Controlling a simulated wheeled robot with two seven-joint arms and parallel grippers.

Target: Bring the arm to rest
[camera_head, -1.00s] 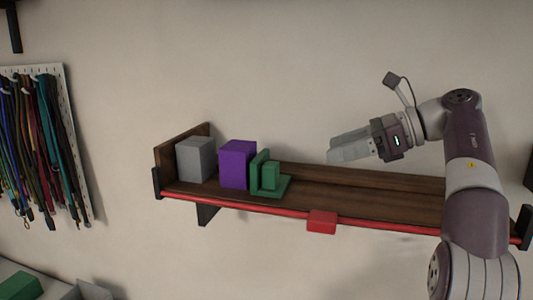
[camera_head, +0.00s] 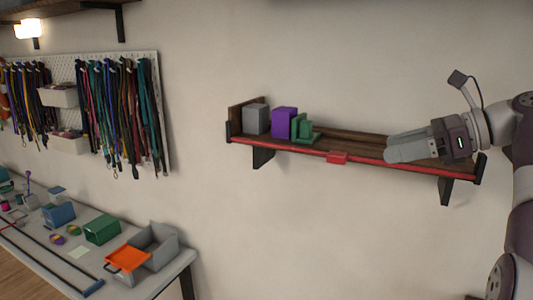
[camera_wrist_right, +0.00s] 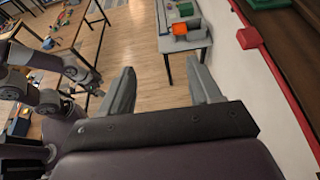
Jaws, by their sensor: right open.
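My right gripper (camera_head: 388,148) is in front of the right part of the wooden wall shelf (camera_head: 365,142) in the head view, with its fingers pointing left. In the right wrist view its two fingers (camera_wrist_right: 162,88) are spread apart with nothing between them. My right arm (camera_head: 520,210) comes in along the right edge of the head view.
The shelf holds a grey block (camera_head: 256,118), a purple block (camera_head: 284,122) and a green bookend-like piece (camera_head: 304,131). A red clip (camera_head: 337,157) sits on its red front rail. Cords hang on a pegboard (camera_head: 166,120). A worktable (camera_head: 165,284) carries a grey bin (camera_head: 160,243) and orange tray (camera_head: 127,258).

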